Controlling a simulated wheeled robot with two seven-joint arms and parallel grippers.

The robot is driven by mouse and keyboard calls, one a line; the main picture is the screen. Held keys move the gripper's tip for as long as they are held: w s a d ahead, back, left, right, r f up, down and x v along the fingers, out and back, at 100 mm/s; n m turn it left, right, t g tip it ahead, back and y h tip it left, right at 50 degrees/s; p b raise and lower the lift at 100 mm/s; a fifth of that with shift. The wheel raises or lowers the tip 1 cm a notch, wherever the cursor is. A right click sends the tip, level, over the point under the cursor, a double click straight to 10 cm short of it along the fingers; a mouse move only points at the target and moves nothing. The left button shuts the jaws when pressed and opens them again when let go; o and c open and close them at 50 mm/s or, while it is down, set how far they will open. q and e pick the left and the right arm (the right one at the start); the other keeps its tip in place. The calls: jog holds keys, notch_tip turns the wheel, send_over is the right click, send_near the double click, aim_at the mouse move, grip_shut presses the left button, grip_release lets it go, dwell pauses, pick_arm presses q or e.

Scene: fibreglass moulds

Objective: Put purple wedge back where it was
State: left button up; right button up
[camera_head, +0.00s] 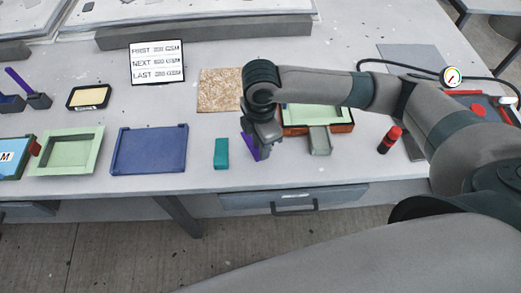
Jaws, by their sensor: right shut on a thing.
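The purple wedge (248,147) shows as a slim purple piece at the tip of my right gripper (259,148). My right gripper is shut on it, pointing down near the table's front edge. The gripper and wrist hide part of the wedge, and I cannot tell whether it touches the table (205,180). My left gripper is not in view.
A teal block (221,153) stands just left of the wedge, with a blue tray (148,150) and a green frame (66,150) further left. An orange-sided mould (340,128) and grey block (320,140) are close right. A red-capped bottle (389,140) stands beyond.

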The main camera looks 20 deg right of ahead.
jog(key=shift+w+f, duration=0.1)
jog(key=shift+w, duration=0.05)
jog(key=shift+f, duration=0.1)
notch_tip(320, 180, down, 3)
jog(key=shift+f+p, duration=0.2)
jog(key=shift+p, duration=0.4)
jog(key=shift+f, duration=0.2)
jog(key=shift+f, duration=0.1)
jog(key=o, duration=1.1)
jog(key=shift+c, duration=0.2)
notch_tip(320, 180, up, 12)
jog(key=b, duration=0.2)
